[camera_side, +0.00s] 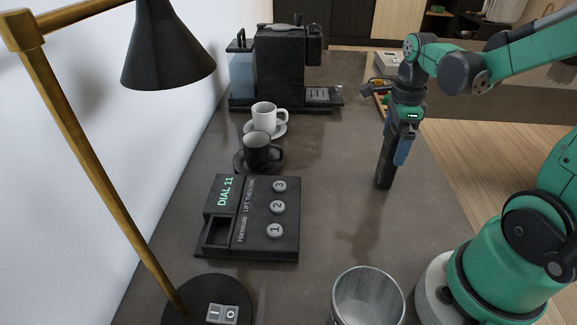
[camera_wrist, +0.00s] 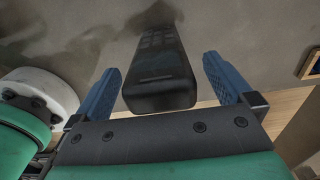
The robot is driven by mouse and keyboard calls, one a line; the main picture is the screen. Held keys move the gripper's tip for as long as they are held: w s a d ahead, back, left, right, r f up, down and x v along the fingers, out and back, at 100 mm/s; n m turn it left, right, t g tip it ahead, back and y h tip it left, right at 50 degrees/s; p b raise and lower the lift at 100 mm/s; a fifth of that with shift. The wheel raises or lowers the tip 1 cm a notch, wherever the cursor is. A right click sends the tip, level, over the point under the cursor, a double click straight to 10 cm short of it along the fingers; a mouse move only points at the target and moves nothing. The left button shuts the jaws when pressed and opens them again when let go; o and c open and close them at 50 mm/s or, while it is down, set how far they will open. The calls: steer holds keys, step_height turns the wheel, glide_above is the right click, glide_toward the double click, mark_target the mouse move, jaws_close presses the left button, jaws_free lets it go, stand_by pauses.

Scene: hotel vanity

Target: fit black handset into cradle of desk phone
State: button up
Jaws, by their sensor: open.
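The black handset (camera_side: 385,168) is a long dark bar, roughly upright in the side view, with its lower end at or close to the counter. In the wrist view the handset (camera_wrist: 160,75) lies between my gripper's two blue fingers, with a gap on each side. My gripper (camera_side: 400,148) is open around its upper part; it also shows in the wrist view (camera_wrist: 161,70). The desk phone (camera_side: 262,243) sits on the counter to the left, with round keys 1, 2 and 3. Its cradle (camera_side: 217,231) is an empty recess on the left side, below the "DIAL 11" panel.
A dark cup (camera_side: 257,148) and a white cup (camera_side: 264,114) stand on saucers behind the phone. A coffee machine (camera_side: 281,65) is at the back. A lamp (camera_side: 90,160) stands front left, a metal bin (camera_side: 367,297) at front. Counter between phone and handset is clear.

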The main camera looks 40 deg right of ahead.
jaws_close()
steer(key=shift+r, duration=0.1)
step_height(320, 180, up, 19)
steer(key=w+a+f+n, duration=0.5)
steer(key=a+n, duration=0.2)
steer(key=n, duration=0.6)
steer(key=w+a+f+n, duration=0.5)
steer(key=a+n, duration=0.1)
steer(key=n, duration=0.7)
steer(key=s+d+r+m, duration=0.5)
steer(key=d+m, duration=0.1)
steer(key=m, duration=0.7)
steer(key=s+d+r+m, duration=0.5)
steer(key=d+r+m, duration=0.1)
steer(key=m, duration=0.7)
steer(key=shift+d, duration=0.5)
